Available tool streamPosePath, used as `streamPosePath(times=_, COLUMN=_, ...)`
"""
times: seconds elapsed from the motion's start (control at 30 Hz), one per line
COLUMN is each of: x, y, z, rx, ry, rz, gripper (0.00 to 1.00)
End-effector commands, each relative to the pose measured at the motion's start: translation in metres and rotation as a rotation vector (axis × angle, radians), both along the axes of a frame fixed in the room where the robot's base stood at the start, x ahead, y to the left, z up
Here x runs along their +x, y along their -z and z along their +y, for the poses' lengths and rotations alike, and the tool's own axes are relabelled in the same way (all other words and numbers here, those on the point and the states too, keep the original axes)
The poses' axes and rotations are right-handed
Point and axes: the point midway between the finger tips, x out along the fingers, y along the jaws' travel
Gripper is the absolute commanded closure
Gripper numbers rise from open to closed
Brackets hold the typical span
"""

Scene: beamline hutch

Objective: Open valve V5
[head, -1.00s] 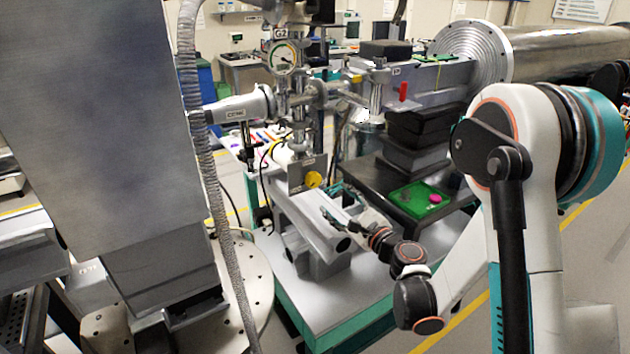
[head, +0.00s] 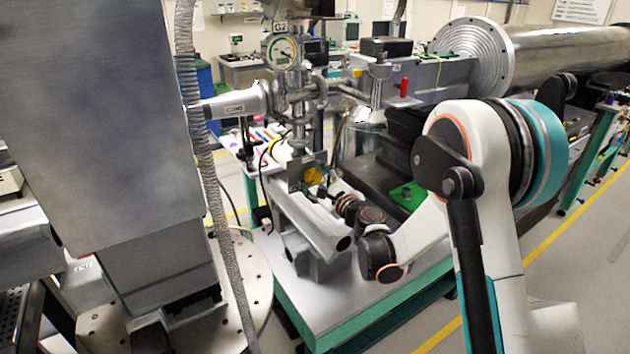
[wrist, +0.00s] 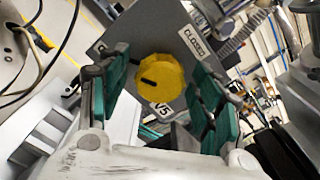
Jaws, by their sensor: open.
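Valve V5 is a yellow round knob (wrist: 160,73) with a black mark, on a grey plate (wrist: 125,32) with a "CLOSED" label and a "V5" label. In the wrist view my gripper (wrist: 158,95) is open, with one teal-padded finger on each side of the knob. The knob looks to be between or just beyond the fingertips; I cannot tell if they touch it. In the head view the yellow knob (head: 313,176) shows under the gauge column, with my gripper (head: 318,183) close at it and partly hidden by my wrist.
A round gauge (head: 282,53) and metal pipework stand above the valve. A ribbed hose (head: 205,160) hangs at the left. A grey rail (head: 318,228) lies below the knob on the bench. A green tray (head: 408,196) lies behind my arm.

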Motion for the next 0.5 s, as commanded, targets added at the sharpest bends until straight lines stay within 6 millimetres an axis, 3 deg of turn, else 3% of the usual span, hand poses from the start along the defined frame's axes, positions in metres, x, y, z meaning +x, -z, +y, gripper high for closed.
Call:
streamPosePath(times=0.1, x=-0.0002, y=-0.0001, z=-0.0001, rx=0.000, ry=0.000, rz=0.000, gripper=0.41)
streamPosePath(times=0.13, x=-0.0002, y=-0.0001, z=-0.0001, rx=0.000, ry=0.000, rz=0.000, gripper=0.45)
streamPosePath(times=0.3, x=-0.0002, y=-0.0001, z=-0.0002, rx=0.000, ry=0.000, rz=0.000, gripper=0.84)
streamPosePath(times=0.5, x=-0.0004, y=-0.0001, z=-0.0002, rx=-0.007, ry=0.000, rz=-0.004, gripper=0.85)
